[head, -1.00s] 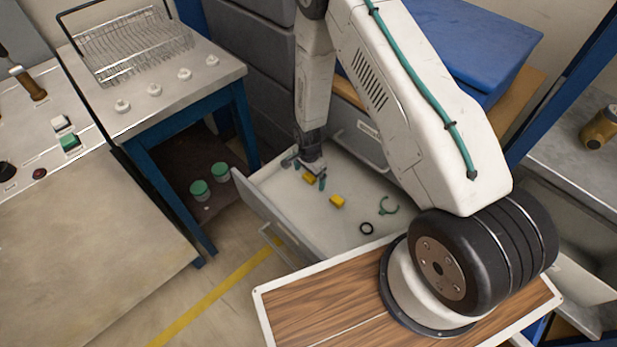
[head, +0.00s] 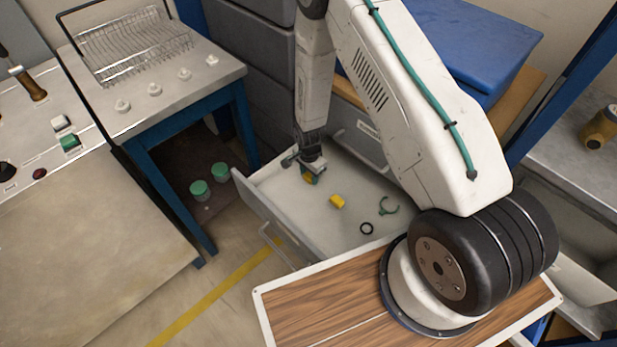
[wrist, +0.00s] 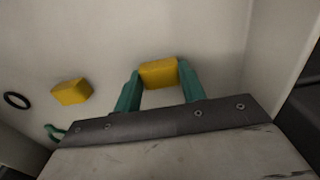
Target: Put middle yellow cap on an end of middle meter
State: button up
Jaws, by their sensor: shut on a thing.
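My gripper (head: 312,176) reaches down into the open drawer. In the wrist view its two green fingers (wrist: 158,90) are shut on a yellow cap (wrist: 158,73), which also shows in the head view (head: 308,178). A second yellow cap (head: 337,201) lies loose on the drawer floor; the wrist view shows it left of the held one (wrist: 72,92). I cannot tell whether the held cap still touches the drawer floor. No meter is clearly identifiable in these views.
The drawer (head: 262,205) also holds a black ring (head: 366,228) and a green clip-like part (head: 389,206). Its walls stand close around my gripper. A blue-legged table (head: 215,82) with a wire rack (head: 135,42) is at left. Two green-topped jars (head: 199,188) stand below it.

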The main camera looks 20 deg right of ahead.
aim_at(309, 176)
jog(key=shift+r, duration=3.5)
